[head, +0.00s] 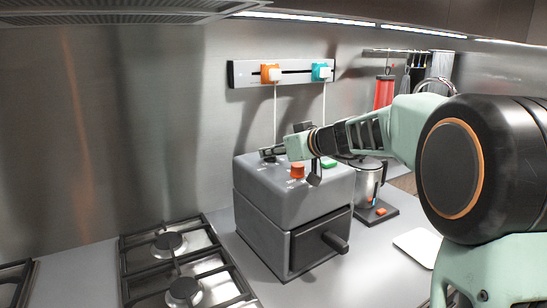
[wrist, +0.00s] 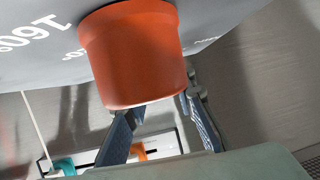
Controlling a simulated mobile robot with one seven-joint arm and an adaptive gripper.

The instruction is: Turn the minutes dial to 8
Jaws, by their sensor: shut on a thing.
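A grey box-shaped oven (head: 285,235) stands on the counter. An orange knob (head: 298,171) sits on its top, near the front. In the wrist view this orange knob (wrist: 135,55) is large and close, with "160" and a degree mark printed beside it, so it looks like a temperature dial. My gripper (head: 268,153) reaches past this knob to the back left of the top. Its two fingers (wrist: 160,130) show beyond the orange knob, which hides their tips. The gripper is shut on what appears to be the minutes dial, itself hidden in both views.
A green button (head: 328,163) is right of the orange knob. A gas hob (head: 210,262) lies left; a metal jug (head: 368,184) stands right.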

